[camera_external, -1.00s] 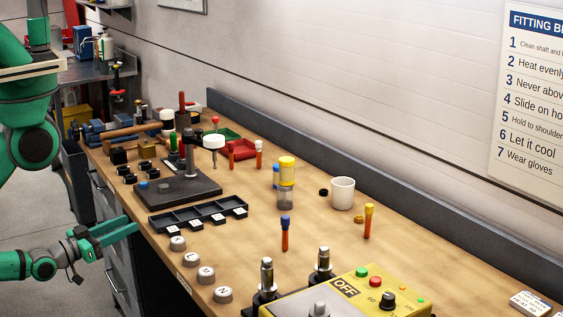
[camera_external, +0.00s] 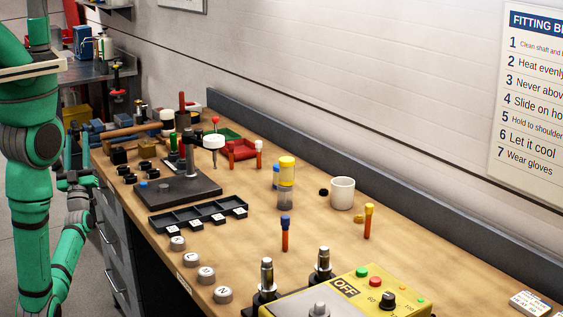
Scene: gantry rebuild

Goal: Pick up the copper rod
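Several thin orange-brown rods with coloured caps stand upright on the wooden bench (camera_external: 330,255). A blue-capped rod (camera_external: 285,238) is at the middle front, and a yellow-capped rod (camera_external: 367,225) is to its right. A white-capped rod (camera_external: 258,160) and a red rod (camera_external: 231,158) stand further back. I cannot tell which is the copper rod. A long brown bar (camera_external: 135,131) lies at the far left end. My gripper (camera_external: 77,152) is beside the bench's left edge, fingers upward and apart, with nothing seen between them. It is well away from the capped rods.
A black stand (camera_external: 180,193) and a black compartment tray (camera_external: 185,222) occupy the left side. A white cup (camera_external: 343,193) and a yellow-lidded jar (camera_external: 287,172) stand behind. A yellow control box (camera_external: 350,294) fills the front. Bench space around the blue-capped rod is clear.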

